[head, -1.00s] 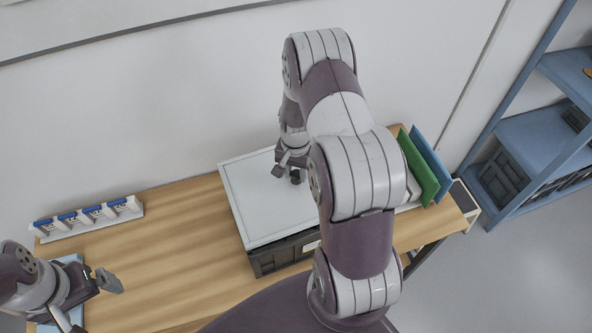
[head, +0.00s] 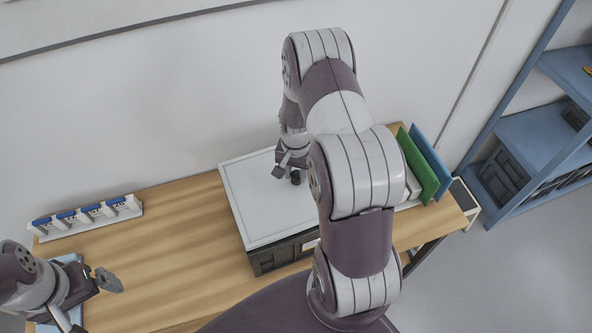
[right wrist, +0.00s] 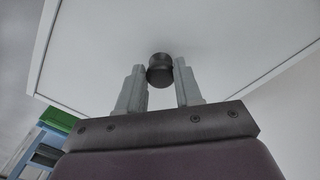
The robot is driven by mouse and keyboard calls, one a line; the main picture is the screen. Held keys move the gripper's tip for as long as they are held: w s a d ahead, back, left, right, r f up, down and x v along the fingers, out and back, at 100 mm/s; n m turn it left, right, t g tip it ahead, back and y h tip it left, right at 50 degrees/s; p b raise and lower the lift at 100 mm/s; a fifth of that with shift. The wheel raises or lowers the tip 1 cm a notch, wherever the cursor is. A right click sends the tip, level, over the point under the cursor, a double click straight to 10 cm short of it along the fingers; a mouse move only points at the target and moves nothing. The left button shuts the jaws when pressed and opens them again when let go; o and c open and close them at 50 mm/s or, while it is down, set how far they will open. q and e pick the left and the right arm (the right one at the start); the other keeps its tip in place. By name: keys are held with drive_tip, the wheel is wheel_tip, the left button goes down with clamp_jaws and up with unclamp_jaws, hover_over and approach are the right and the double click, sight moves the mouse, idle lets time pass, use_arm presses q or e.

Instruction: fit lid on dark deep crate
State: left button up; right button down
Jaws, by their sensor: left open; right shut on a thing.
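The white lid (head: 250,195) lies flat over the dark deep crate (head: 280,255), covering its top in the head view. Whether it is fully seated cannot be told, as my right arm hides its right part. My right gripper (head: 290,177) is shut on the lid's dark round knob (head: 295,178). The right wrist view shows the knob (right wrist: 160,72) between the two fingers (right wrist: 160,85), with the lid's pale surface (right wrist: 110,45) behind. My left gripper (head: 112,282) is open and empty at the lower left, over the table's left end.
A white rack with several blue-topped items (head: 88,215) stands at the table's back left. Green (head: 418,165) and blue (head: 432,162) upright boards stand right of the crate. A blue shelf (head: 530,140) is at the far right. The wooden table (head: 180,250) left of the crate is clear.

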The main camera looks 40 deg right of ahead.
sight(296, 175)
drive_tip(key=shift+f+b, duration=0.45)
drive_tip(key=shift+f, duration=0.25)
drive_tip(key=shift+f+b, duration=0.3)
drive_tip(key=shift+f, duration=0.1)
drive_tip(key=shift+f+b, duration=0.35)
drive_tip(key=shift+f, duration=0.15)
idle(0.3)
drive_tip(key=c, duration=0.7)
unclamp_jaws()
